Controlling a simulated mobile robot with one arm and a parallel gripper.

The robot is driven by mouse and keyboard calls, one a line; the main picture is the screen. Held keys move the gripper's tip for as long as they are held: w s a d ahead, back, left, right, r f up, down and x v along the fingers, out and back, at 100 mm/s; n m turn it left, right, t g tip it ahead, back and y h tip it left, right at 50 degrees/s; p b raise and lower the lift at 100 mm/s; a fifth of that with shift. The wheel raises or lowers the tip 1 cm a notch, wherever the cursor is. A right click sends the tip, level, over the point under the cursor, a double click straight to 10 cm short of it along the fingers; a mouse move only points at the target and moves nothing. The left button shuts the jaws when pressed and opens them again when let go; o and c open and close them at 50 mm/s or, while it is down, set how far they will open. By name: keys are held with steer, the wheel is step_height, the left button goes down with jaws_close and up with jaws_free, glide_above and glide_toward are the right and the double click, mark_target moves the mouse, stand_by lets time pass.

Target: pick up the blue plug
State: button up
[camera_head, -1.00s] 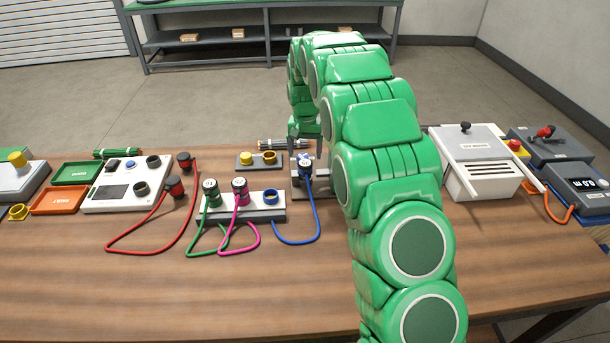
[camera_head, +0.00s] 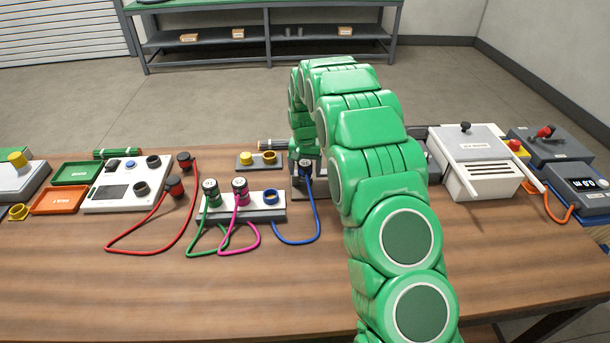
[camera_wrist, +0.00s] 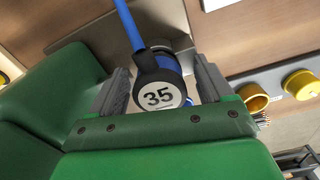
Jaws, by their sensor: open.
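The blue plug (camera_head: 305,170) stands at the grey holder (camera_head: 297,190) in the middle of the table, its blue cable running down and left to the white socket block (camera_head: 243,208). In the wrist view the plug (camera_wrist: 160,88) shows its round white end marked 35. My gripper (camera_wrist: 158,92) is open, with one grey finger on each side of the plug; whether either finger touches it I cannot tell. In the head view my arm hides most of the gripper and the holder's right part.
Green and pink plugs (camera_head: 240,190) stand in the socket block left of the blue cable. A white box (camera_head: 475,160) stands right of my arm. The front of the table is clear.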

mark_target(305, 163)
steer(key=shift+c, duration=0.3)
steer(key=c, duration=1.3)
steer(key=shift+r, duration=1.55)
steer(key=shift+s+d+r, duration=0.25)
steer(key=shift+s+r, duration=1.4)
steer(key=shift+s, duration=0.7)
steer(key=shift+s+d+r, duration=0.3)
steer(key=shift+s+r, duration=1.35)
steer(key=shift+s, duration=0.65)
steer(key=shift+s+d+r, duration=0.25)
steer(key=shift+s+r, duration=1.4)
steer(key=shift+s, duration=0.7)
